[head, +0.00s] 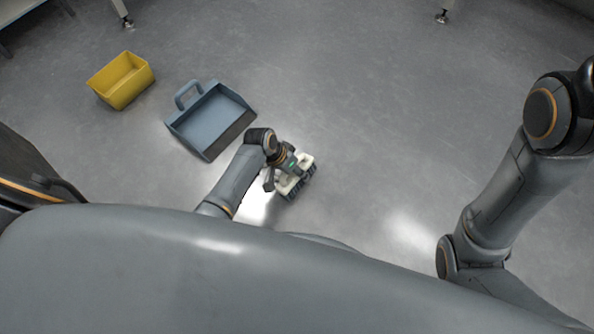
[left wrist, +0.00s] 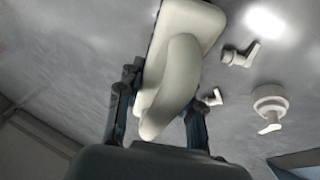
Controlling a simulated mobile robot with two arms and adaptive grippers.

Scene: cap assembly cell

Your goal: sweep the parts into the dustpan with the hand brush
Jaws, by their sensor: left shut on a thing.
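The hand brush (head: 306,161) has a cream body and dark bristles and is low over the floor in the head view. My left gripper (head: 285,165) is shut on its curved cream handle (left wrist: 176,85), which lies between the fingers in the left wrist view. Whether the bristles touch the floor I cannot tell. The blue-grey dustpan (head: 209,119) lies up and left of the brush; an edge of it seems to show in the left wrist view (left wrist: 300,160). White pump-like parts (left wrist: 241,55) (left wrist: 212,97) (left wrist: 270,105) lie on the floor beside the brush. My right gripper is out of view.
A yellow bin (head: 122,82) stands on the floor left of the dustpan. Table legs (head: 122,12) (head: 442,14) show along the top. The grey floor on the right is clear up to my right arm.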

